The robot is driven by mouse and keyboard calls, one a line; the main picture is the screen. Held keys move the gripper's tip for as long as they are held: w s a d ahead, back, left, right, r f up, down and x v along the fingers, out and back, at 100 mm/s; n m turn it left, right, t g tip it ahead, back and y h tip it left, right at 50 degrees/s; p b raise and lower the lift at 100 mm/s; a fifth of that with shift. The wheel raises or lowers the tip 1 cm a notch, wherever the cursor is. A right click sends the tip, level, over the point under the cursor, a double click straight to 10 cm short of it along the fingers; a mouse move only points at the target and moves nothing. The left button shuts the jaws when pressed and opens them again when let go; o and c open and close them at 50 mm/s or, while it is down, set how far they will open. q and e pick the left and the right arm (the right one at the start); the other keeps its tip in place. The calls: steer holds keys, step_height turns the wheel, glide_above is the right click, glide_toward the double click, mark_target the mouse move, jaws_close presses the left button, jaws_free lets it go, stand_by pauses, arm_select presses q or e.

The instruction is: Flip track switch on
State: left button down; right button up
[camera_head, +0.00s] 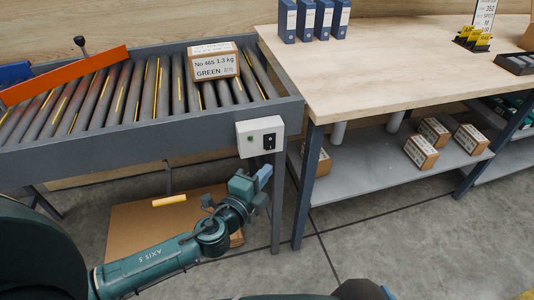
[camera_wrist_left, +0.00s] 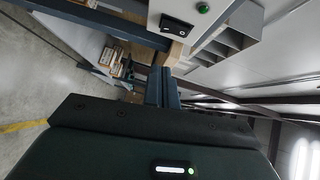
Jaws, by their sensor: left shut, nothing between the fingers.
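A pale switch box (camera_head: 260,136) is fixed to the conveyor's front side, near its right end. It carries a black rocker switch (camera_head: 269,142) and a green lamp (camera_head: 250,139). The left wrist view shows the rocker (camera_wrist_left: 178,25) and the lamp (camera_wrist_left: 203,8) at the top. My left gripper (camera_head: 264,173) is shut and empty, just below the box in the head view. Its fingers (camera_wrist_left: 160,85) point toward the box in the wrist view and appear apart from the rocker. I cannot tell the rocker's position for sure. My right gripper is not in view.
A carton (camera_head: 213,64) labelled GREEN lies on the conveyor rollers (camera_head: 130,90), with an orange diverter bar (camera_head: 65,75) to its left. A wooden-topped table (camera_head: 400,55) stands right of the box; its leg (camera_head: 308,185) is near my gripper. Cardboard (camera_head: 140,220) lies under the conveyor.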

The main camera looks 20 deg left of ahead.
mark_target(273, 147)
arm_select(q)
steer(key=shift+w+a+f, duration=0.15)
steer(key=shift+w+a, duration=0.1)
steer(key=shift+w, duration=0.9)
steer(key=shift+w+a+f, duration=0.15)
steer(key=shift+w+a, duration=0.1)
steer(key=shift+w, duration=0.9)
steer(key=shift+w+a+f, duration=0.15)
steer(key=shift+w+a, duration=0.1)
steer(key=shift+w, duration=0.9)
steer(key=f+b, duration=0.1)
steer(key=b, duration=0.1)
steer(key=shift+w+a+b, duration=0.1)
steer(key=shift+w+b, duration=0.05)
steer(key=shift+b, duration=0.15)
steer(key=shift+r+p, duration=0.45)
